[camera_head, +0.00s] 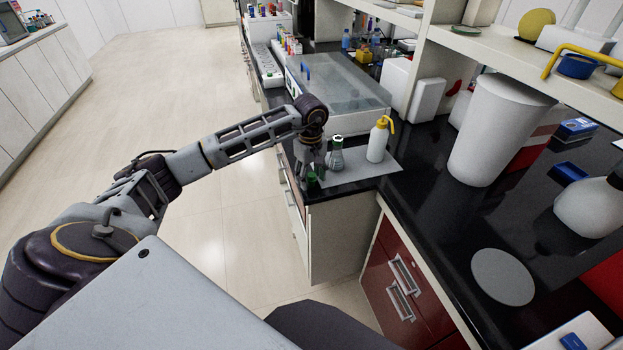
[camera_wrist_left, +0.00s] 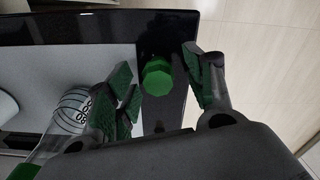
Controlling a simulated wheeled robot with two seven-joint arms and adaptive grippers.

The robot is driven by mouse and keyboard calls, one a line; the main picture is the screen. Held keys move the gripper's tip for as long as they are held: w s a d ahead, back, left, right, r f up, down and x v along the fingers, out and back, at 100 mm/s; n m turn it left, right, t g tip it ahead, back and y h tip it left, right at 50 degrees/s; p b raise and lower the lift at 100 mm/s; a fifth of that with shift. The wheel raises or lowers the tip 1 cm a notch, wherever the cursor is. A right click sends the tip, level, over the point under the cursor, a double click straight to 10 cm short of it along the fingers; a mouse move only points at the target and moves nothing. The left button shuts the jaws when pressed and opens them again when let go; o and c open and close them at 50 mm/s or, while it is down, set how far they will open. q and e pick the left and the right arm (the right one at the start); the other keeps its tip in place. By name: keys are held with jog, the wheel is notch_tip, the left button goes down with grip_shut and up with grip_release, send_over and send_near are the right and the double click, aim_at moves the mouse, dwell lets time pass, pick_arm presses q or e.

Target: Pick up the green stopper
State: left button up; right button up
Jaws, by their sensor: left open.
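The green stopper (camera_wrist_left: 157,76) lies between the two fingers of my left gripper (camera_wrist_left: 161,88) in the left wrist view, on the black counter strip beside the pale mat. In the head view the stopper (camera_head: 312,179) shows small and partly hidden by the gripper (camera_head: 310,170), near the counter's front corner. My left gripper is open, its green-padded fingers either side of the stopper, pointing down. Any contact with the stopper cannot be told. My right gripper is not in view.
A glass flask (camera_head: 336,158) with a green top stands close to the gripper; it also shows in the left wrist view (camera_wrist_left: 70,112). A yellow-capped wash bottle (camera_head: 378,140) stands on the mat (camera_head: 372,170). A glass-topped box (camera_head: 345,90) sits behind.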

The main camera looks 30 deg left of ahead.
pick_arm(q)
jog(key=shift+f, duration=0.55)
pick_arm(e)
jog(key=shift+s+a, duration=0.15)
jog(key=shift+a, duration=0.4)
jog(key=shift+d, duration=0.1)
pick_arm(q)
jog(key=shift+c, duration=1.5)
jog(key=c, duration=0.5)
jog(key=shift+c, duration=0.7)
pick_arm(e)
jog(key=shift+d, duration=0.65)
